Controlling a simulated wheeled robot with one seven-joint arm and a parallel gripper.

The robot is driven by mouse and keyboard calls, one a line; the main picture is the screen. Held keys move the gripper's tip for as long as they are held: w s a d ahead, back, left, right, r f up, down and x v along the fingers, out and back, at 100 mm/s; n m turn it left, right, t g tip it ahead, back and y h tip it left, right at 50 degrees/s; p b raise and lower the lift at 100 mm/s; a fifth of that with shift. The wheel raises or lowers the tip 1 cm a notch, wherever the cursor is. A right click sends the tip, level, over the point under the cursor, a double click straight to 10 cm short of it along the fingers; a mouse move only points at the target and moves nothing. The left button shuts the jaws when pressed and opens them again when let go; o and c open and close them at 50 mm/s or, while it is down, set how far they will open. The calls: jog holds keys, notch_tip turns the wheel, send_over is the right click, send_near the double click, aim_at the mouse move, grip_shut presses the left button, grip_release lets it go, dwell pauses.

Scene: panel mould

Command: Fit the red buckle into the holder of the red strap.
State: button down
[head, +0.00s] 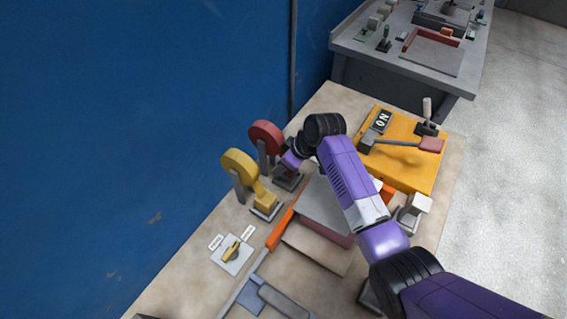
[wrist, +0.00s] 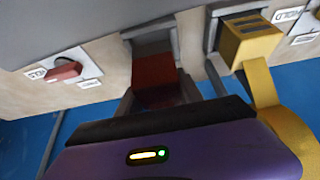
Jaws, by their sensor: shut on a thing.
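The red strap (head: 265,134) rises in a curved loop at the back edge of the table in the head view. Its grey holder (head: 287,182) stands at its foot, partly hidden by my arm. In the wrist view, the red buckle (wrist: 154,72) is between the two grey fingers of my gripper (wrist: 156,95), which is shut on it. The buckle's far end is at the mouth of the grey holder (wrist: 150,38). I cannot tell how deep it sits. In the head view the buckle is hidden behind my gripper.
The yellow strap (head: 239,164) and its yellow buckle (head: 263,199) stand close to the left. A labelled knob plate (head: 232,254), an orange-handled bar (head: 280,229) and a yellow panel (head: 407,166) share the table. A blue wall (head: 120,120) is close behind.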

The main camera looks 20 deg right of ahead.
jog(key=shift+f+b, duration=0.35)
jog(key=shift+f, duration=0.15)
jog(key=shift+r+p, duration=0.15)
jog(key=shift+p, duration=0.3)
dwell(1.7)
jog(key=shift+w, duration=0.1)
dwell(0.3)
dwell(0.8)
jog(key=shift+d, duration=0.1)
dwell(0.6)
jog(key=shift+p, duration=0.35)
jog(key=shift+f+b, duration=0.5)
jog(key=shift+f, duration=0.25)
dwell(0.4)
